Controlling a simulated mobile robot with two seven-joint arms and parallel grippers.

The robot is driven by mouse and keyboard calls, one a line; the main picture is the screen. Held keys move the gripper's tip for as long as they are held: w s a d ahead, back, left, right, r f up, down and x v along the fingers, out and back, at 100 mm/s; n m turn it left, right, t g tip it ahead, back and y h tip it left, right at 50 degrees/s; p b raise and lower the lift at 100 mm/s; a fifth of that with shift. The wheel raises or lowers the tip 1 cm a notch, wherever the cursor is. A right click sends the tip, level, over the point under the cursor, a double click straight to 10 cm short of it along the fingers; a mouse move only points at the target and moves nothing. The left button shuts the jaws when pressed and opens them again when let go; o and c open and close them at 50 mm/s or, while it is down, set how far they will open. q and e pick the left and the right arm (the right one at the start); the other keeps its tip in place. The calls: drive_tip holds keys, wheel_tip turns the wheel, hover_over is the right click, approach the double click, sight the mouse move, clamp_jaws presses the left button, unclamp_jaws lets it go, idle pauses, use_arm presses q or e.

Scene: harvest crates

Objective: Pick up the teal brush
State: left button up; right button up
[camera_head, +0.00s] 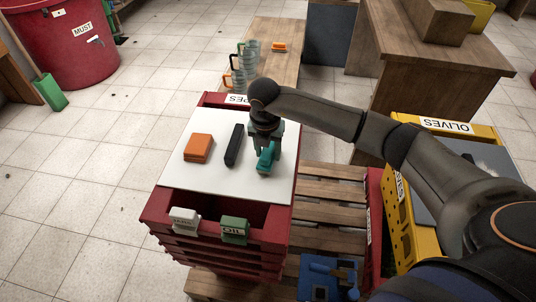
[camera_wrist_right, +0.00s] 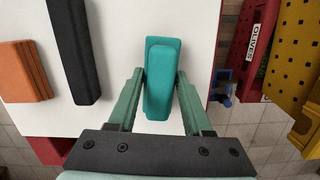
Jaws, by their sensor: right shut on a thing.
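The teal brush (camera_head: 266,161) is at the right part of the white board on the red crate stack. My right gripper (camera_head: 267,149) reaches down over it. In the right wrist view the teal brush (camera_wrist_right: 161,85) lies between the two green fingers of my right gripper (camera_wrist_right: 160,78), which are shut on its sides. I cannot tell whether the brush touches the board. My left gripper is not in view.
A black bar (camera_head: 234,145) and an orange block (camera_head: 198,147) lie left of the brush on the white board (camera_head: 200,183). White (camera_head: 185,220) and green (camera_head: 235,230) labelled clips hang at the front. Mugs (camera_head: 240,68) stand behind; yellow crates (camera_head: 412,212) are at right.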

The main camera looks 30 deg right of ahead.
drive_tip(key=c, duration=0.6)
drive_tip(key=shift+r, duration=0.1)
drive_tip(key=shift+r, duration=0.5)
drive_tip(key=r, duration=0.2)
drive_tip(key=shift+d+r, duration=0.25)
drive_tip(key=shift+r, duration=0.05)
drive_tip(key=s+d+r, duration=0.6)
drive_tip(key=d+r, duration=0.3)
drive_tip(key=d, duration=0.3)
drive_tip(key=shift+s+r+b, duration=0.15)
drive_tip(key=shift+b, duration=0.3)
